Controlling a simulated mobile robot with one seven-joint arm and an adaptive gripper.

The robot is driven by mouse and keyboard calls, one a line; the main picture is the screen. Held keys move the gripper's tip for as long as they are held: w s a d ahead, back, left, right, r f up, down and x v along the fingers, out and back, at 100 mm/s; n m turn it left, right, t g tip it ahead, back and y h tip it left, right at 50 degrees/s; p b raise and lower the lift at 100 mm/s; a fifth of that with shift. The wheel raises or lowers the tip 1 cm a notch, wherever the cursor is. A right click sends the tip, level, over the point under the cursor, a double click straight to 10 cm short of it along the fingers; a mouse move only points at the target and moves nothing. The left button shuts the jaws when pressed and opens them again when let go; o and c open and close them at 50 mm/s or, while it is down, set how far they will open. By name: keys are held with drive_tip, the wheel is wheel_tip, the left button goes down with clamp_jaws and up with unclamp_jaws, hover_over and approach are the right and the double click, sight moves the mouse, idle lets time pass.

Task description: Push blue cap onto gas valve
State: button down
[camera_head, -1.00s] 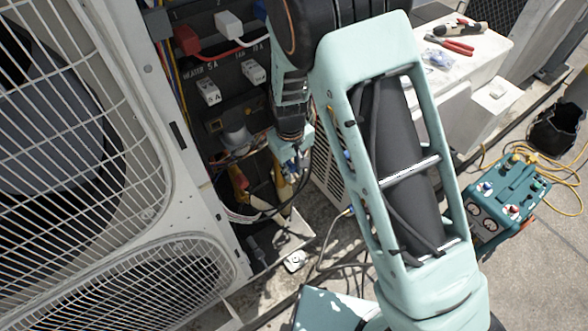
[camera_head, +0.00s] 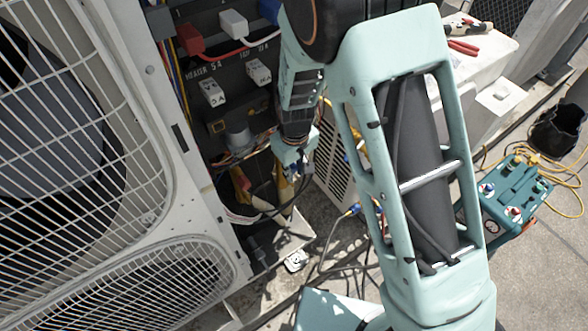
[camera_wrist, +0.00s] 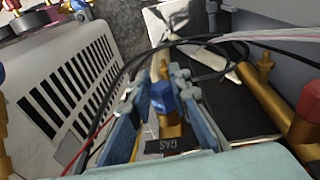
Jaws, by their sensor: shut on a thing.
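My gripper (camera_wrist: 160,92) is shut on the blue cap (camera_wrist: 162,97), with a pale blue-grey finger on each side of it. In the wrist view, brass of the gas valve (camera_wrist: 171,128) shows directly below the cap, by a dark label reading GAS (camera_wrist: 176,144). I cannot tell whether the cap touches the valve or how far it is seated. In the head view my gripper (camera_head: 291,166) reaches into the lower part of the open service compartment. The cap and the valve cannot be made out clearly there.
A red cap (camera_wrist: 309,105) tops a brass fitting at the right of the wrist view. Black cables (camera_wrist: 215,40) cross beyond my fingers. A white louvred panel (camera_wrist: 70,85) stands at left. The fan grille (camera_head: 70,130) borders the compartment. A teal gauge box (camera_head: 513,195) sits on the ground.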

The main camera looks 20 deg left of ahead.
drive_tip(key=shift+s+d, duration=0.95)
drive_tip(key=shift+d, duration=0.25)
drive_tip(key=shift+f, duration=0.1)
